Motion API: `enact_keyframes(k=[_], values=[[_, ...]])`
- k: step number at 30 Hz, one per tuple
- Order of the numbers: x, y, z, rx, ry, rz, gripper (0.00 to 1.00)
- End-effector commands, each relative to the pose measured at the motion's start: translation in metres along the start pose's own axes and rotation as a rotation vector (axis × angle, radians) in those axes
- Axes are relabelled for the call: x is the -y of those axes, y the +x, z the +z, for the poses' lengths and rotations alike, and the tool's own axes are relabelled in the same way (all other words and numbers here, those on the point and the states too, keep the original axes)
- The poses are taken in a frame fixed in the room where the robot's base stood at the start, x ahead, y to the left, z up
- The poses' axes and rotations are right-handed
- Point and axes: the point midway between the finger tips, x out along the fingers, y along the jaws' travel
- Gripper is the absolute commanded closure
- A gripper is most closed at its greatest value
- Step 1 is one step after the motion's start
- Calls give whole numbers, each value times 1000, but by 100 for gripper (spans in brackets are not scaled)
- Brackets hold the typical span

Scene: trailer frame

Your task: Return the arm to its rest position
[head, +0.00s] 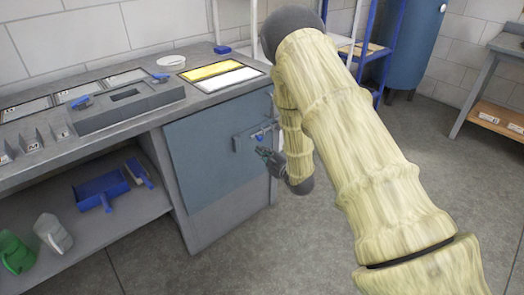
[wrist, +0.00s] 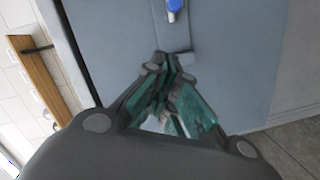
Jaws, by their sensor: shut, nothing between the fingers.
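My gripper (head: 268,156) is in front of the blue-grey cabinet door (head: 205,155), near its right side. My arm, in a pale yellow cover, reaches from the lower right up to a bend and down to the gripper. In the wrist view my gripper (wrist: 170,65) is shut, its fingertips together with nothing between them. The door (wrist: 110,40) fills much of that view. A blue latch knob (wrist: 175,5) on a grey plate is just beyond the fingertips; I cannot tell whether they touch the plate.
A grey workbench (head: 120,140) runs along the left, with trays and a grey fixture on top. Its lower shelf holds a blue dustpan (head: 100,190) and jugs. A blue ladder (head: 375,50) and a blue cylinder (head: 412,45) stand behind. The floor (head: 440,165) at right is clear.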

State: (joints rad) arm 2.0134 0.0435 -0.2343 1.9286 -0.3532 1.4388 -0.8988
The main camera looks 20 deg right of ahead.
Motion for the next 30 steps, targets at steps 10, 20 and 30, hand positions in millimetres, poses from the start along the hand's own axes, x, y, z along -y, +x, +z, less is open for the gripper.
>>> enact_keyframes(k=[10,20,30], values=[[28,-14,7,50,67,-52,100],[171,-118,32,383,446,-313,100],[291,-273,24,821,803,-530,100]])
